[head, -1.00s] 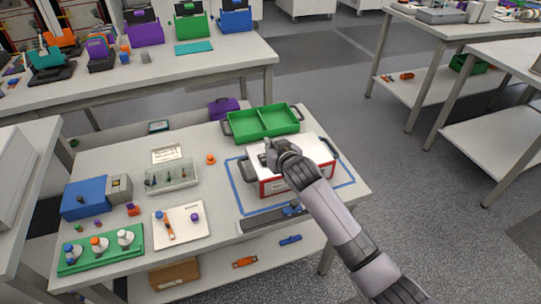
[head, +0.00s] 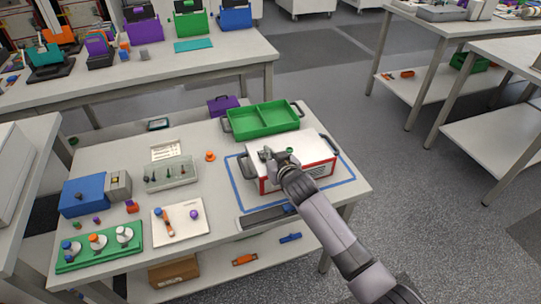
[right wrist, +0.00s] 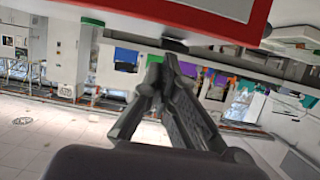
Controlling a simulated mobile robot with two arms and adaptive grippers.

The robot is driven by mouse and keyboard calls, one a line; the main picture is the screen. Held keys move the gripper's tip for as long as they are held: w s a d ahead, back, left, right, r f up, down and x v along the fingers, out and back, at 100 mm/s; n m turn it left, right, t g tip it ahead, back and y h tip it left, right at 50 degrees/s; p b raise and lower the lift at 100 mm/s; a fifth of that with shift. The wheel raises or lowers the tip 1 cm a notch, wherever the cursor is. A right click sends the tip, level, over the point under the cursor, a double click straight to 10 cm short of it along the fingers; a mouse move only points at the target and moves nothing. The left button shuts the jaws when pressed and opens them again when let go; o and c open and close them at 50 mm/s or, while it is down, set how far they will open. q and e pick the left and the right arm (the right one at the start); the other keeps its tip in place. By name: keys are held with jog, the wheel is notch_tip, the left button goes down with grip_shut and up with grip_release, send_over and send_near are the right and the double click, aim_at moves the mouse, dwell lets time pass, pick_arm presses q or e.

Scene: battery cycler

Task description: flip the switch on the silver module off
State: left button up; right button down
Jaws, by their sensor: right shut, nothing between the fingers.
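A pale silver-white module (head: 303,146) with red trim and dark side handles sits inside a blue outline on the table. A small green spot shows on its top beside my right gripper. My right gripper (head: 266,154) is shut and empty over the module's top, toward its left half. In the right wrist view, the shut fingertips (right wrist: 162,68) are close to the module's red edge (right wrist: 150,22), and a small dark stub (right wrist: 175,46) stands at that edge, apart from the fingers. I cannot tell the switch's position. My left gripper is not in view.
A green divided tray (head: 262,118) stands behind the module. A blue box (head: 85,198), a small grey box (head: 118,186), a clear bin (head: 170,176) and a green rack (head: 100,248) stand to the left. A dark grey bar (head: 262,219) lies in front.

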pick_arm(q)
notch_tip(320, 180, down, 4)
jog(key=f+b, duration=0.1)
jog(key=b, duration=0.2)
pick_arm(e)
jog(key=shift+s+f+t, duration=0.35)
jog(key=shift+f+t, duration=0.35)
jog(key=shift+f, duration=0.2)
jog(key=shift+d+r, duration=0.1)
jog(key=shift+r, duration=0.3)
jog(key=shift+w+r+p, duration=0.15)
jog(key=shift+r+p, duration=0.4)
jog(key=shift+p, duration=0.25)
jog(key=r+p, duration=0.3)
jog(key=shift+s+d+r, duration=0.1)
jog(key=shift+s+r, duration=0.05)
jog(key=shift+s, duration=0.2)
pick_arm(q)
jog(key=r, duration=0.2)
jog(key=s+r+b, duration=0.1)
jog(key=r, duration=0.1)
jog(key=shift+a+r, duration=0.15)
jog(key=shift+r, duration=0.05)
pick_arm(e)
jog(key=v, duration=0.9)
jog(key=shift+s+d+f, duration=0.2)
jog(key=shift+s, duration=0.05)
